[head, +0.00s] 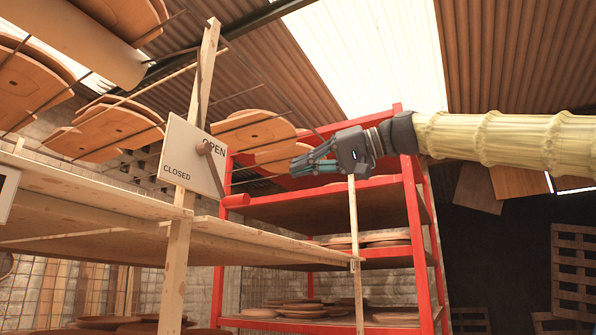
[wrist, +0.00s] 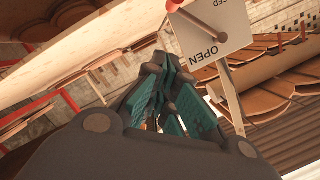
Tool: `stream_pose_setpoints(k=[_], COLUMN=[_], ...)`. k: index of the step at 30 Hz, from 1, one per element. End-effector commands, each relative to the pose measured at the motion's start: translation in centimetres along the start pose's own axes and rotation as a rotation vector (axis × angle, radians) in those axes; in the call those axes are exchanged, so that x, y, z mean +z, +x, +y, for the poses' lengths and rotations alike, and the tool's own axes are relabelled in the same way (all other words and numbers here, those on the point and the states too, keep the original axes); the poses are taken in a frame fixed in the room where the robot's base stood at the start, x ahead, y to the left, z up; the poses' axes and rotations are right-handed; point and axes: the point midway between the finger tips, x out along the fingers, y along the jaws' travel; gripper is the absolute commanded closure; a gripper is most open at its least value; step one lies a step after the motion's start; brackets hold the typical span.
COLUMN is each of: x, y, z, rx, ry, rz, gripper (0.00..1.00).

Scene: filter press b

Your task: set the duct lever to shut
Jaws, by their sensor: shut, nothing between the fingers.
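The duct lever (head: 214,170) is a brown bar pivoted on a white sign plate (head: 180,160), with a red grip (head: 236,200) at its lower right end. The plate reads OPEN at upper right and CLOSED at lower left. The bar slants down and right from its pivot; I cannot tell which setting it marks. My gripper (head: 297,167) is shut and empty, to the right of the grip and a little higher, apart from it. In the wrist view the plate (wrist: 218,38) and lever (wrist: 204,22) show above the shut fingers, the grip partly cut off at the top edge.
The plate is fixed to a wooden post (head: 176,265) beside a wooden shelf (head: 90,210). A red rack (head: 412,240) with boards and clay plates stands behind my gripper. Clay slabs (head: 110,130) hang on rods at upper left. Open air lies between gripper and lever.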

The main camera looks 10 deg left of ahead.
Motion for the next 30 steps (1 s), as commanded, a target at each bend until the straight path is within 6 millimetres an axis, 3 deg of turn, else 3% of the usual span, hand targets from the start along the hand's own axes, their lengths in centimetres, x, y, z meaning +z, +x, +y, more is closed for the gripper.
stream_pose_setpoints(k=[15,22,30], x=[0.0,2.4,3.8], y=[8.5,8.7,9.0], z=[-0.2,-0.1,0.0], rx=[-0.001,0.0,0.0], ry=[0.0,0.001,0.0], rz=[-0.002,-0.002,0.001], gripper=[1.0,1.0,1.0])
